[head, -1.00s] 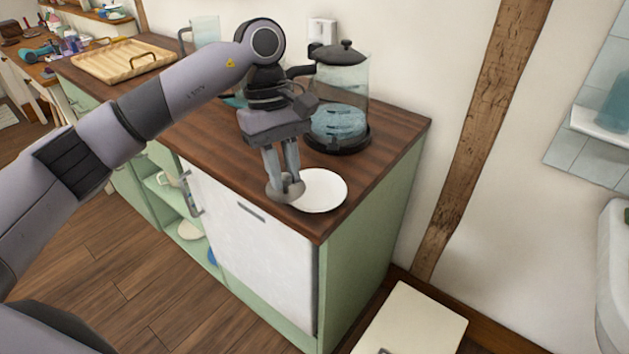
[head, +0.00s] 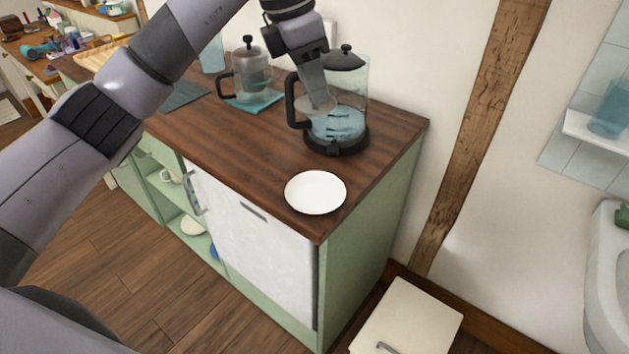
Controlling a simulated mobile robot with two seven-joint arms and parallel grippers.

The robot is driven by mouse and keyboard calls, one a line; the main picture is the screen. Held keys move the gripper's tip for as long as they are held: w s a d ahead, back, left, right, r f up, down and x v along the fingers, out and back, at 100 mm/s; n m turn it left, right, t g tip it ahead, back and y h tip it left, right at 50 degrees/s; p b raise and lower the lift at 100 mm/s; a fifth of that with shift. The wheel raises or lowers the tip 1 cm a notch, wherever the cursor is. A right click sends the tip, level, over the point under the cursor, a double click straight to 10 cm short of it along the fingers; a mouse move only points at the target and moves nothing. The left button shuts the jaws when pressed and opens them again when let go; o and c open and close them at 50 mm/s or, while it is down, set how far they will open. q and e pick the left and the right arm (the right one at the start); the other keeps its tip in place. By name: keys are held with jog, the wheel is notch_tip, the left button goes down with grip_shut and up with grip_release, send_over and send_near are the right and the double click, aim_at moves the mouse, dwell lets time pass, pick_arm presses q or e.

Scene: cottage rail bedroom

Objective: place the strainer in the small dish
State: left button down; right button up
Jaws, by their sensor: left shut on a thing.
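The small dish (head: 316,193) is white, round and empty. It lies near the front right corner of the wooden countertop. My left gripper (head: 316,98) points down, behind and above the dish, in front of the glass kettle. It is shut on a small grey rounded piece, which looks like the strainer (head: 322,106). The fingers and the kettle behind make its outline hard to read, and I cannot tell whether it touches the kettle. My right gripper is not in view.
The glass kettle (head: 352,120) with black handle and base stands behind the dish. A French press (head: 250,75) stands on a teal mat further left. The countertop (head: 240,142) left of the dish is clear. A wooden post and wall lie to the right.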

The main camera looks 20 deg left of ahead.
pick_arm(q)
notch_tip(320, 180, down, 18)
jog(key=shift+f+p, duration=0.1)
jog(key=shift+p, duration=0.45)
jog(key=shift+f, duration=0.3)
jog(key=shift+f, duration=0.2)
jog(key=c, duration=1)
grip_release()
jog(key=shift+r, duration=0.1)
